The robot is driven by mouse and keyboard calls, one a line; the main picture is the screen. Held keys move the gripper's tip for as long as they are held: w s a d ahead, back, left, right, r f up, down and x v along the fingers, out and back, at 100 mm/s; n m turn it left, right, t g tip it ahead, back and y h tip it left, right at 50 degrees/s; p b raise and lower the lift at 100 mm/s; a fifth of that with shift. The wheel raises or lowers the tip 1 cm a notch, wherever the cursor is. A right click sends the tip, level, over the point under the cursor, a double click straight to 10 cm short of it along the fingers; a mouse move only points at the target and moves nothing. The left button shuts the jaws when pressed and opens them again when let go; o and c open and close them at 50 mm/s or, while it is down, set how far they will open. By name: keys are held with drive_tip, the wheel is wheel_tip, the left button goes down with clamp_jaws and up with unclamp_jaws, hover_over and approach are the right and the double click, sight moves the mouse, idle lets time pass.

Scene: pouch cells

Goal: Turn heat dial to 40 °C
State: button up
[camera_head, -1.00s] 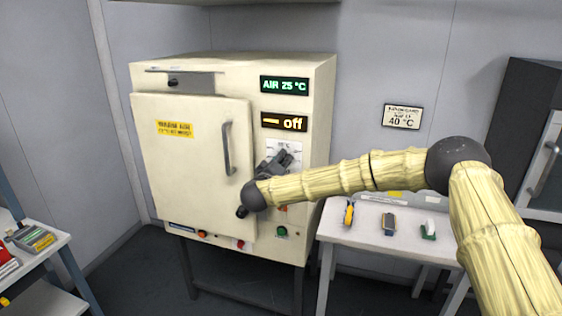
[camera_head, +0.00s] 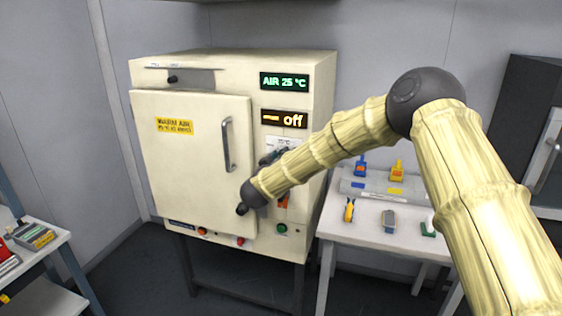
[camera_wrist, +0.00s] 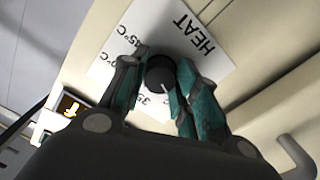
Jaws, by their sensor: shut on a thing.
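The heat dial (camera_wrist: 160,74) is a dark round knob on a white plate (camera_wrist: 124,36) marked HEAT, with 45 °C and 35 °C readable in the wrist view. My gripper (camera_wrist: 158,84) is shut on the dial, a teal-padded finger on each side of it. A short white pointer line shows on the knob; the mark it points to is hard to tell. In the head view my arm hides the dial and most of my gripper (camera_head: 272,157). The cream oven (camera_head: 190,150) has its door shut. Its green display (camera_head: 285,82) reads AIR 25 °C, and its amber display (camera_head: 285,119) reads off.
The oven door handle (camera_head: 228,145) stands out left of the dial plate. Coloured buttons (camera_head: 282,229) line the oven's lower edge. A white table (camera_head: 365,232) with small tools stands to the right. A shelf (camera_head: 50,258) with boxes is at the lower left.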

drive_tip(key=m+b, duration=1.9)
drive_tip(key=m, duration=0.4)
drive_tip(key=shift+f+m+b, duration=0.15)
drive_tip(key=shift+m+b, duration=0.15)
drive_tip(key=shift+b, duration=0.05)
idle(0.4)
drive_tip(key=o, duration=1)
drive_tip(key=shift+o, duration=0.2)
drive_tip(key=shift+s, duration=0.15)
drive_tip(key=v, duration=1.1)
drive_tip(key=shift+s, duration=0.35)
drive_tip(key=shift+a, duration=0.15)
